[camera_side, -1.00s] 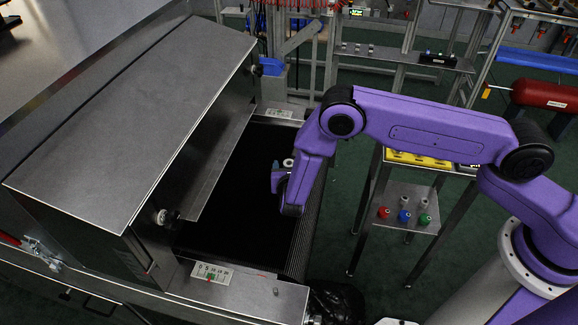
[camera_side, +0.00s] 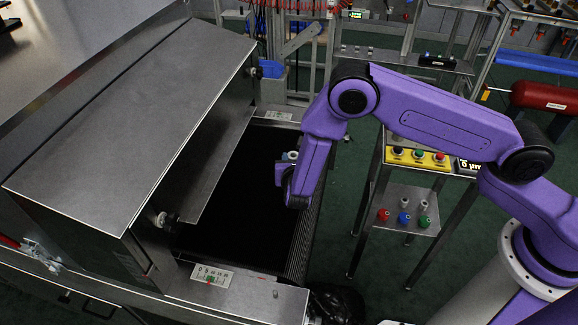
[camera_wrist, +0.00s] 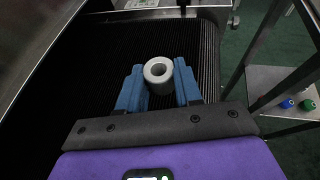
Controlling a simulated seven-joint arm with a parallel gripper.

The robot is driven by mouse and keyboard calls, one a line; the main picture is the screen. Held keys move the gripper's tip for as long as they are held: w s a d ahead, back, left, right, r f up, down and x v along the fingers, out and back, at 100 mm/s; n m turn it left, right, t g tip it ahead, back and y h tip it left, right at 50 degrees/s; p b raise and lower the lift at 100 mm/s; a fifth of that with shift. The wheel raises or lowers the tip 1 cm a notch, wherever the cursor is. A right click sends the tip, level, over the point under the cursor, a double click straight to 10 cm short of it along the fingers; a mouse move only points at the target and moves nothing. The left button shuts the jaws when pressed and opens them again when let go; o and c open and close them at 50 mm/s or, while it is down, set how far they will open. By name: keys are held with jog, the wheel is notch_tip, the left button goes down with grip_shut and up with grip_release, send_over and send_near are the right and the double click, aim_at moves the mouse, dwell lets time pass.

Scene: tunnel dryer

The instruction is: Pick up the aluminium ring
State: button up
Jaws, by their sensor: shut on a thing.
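The aluminium ring (camera_wrist: 158,72) is a short, thick grey ring with a dark hole, seen in the wrist view between the two blue fingers. My gripper (camera_wrist: 159,86) is shut on it, with one finger on each side. In the side view my gripper (camera_side: 285,168) is above the black belt (camera_side: 235,190) near its right edge, and the ring (camera_side: 291,155) shows as a small light spot at the fingertips. The exact height of the ring over the belt is hard to tell.
The metal dryer hood (camera_side: 130,100) stands close on the left. A scale plate (camera_side: 212,275) lies at the belt's front edge. To the right, a stand (camera_side: 408,195) carries a yellow button box (camera_side: 418,157) and several coloured caps on its lower shelf.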

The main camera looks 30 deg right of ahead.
jog(key=s+d+r, duration=0.4)
jog(key=s+r, duration=0.4)
jog(key=s, duration=0.3)
jog(key=w+d+r+n+t+y, duration=0.1)
jog(key=w+d+r+n+y, duration=0.1)
jog(key=d+r, duration=1.2)
notch_tip(320, 180, up, 2)
jog(key=shift+n+y, duration=0.3)
jog(key=shift+w+d, duration=0.1)
